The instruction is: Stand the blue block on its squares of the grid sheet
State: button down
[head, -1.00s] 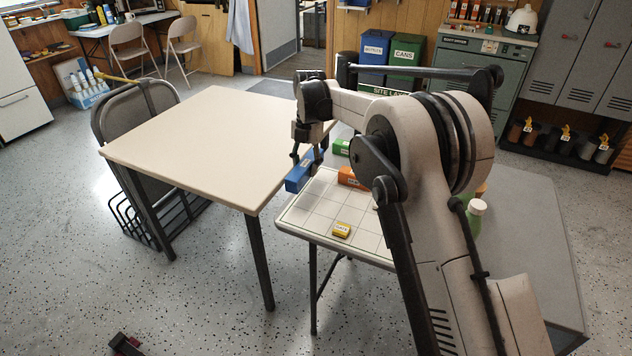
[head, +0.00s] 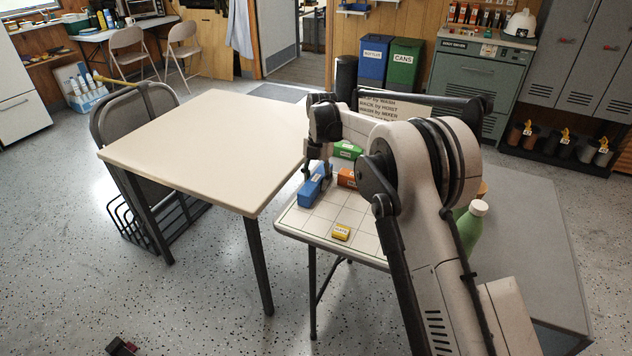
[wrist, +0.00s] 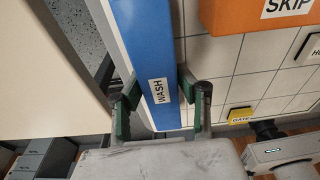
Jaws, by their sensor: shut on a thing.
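The blue block (head: 312,190), labelled WASH, is at the left edge of the grid sheet (head: 322,226). My gripper (head: 321,182) is shut on it. In the wrist view my gripper's fingers (wrist: 160,100) sit on either side of the blue block (wrist: 150,45) near its labelled end. The block lies lengthwise along the sheet's edge. I cannot tell whether its underside touches the sheet. An orange block (head: 347,178), labelled SKIP in the wrist view (wrist: 250,14), is right of it with a gap between. A green block (head: 347,150) is behind, and a yellow GATE block (head: 341,232) is nearer.
A green bottle (head: 468,228) stands right of my arm. A sign with lines of text (head: 395,106) stands at the back. A bare cream table (head: 200,150) is close on the left.

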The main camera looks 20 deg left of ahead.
aim_at(319, 174)
jog(key=shift+f, duration=0.15)
jog(key=c, duration=1.2)
grip_release()
jog(key=shift+c, duration=0.2)
notch_tip(319, 174, up, 12)
jog(key=w+p, duration=0.1)
jog(key=p, duration=0.1)
jog(key=shift+w, duration=0.4)
jog(key=shift+d, duration=0.1)
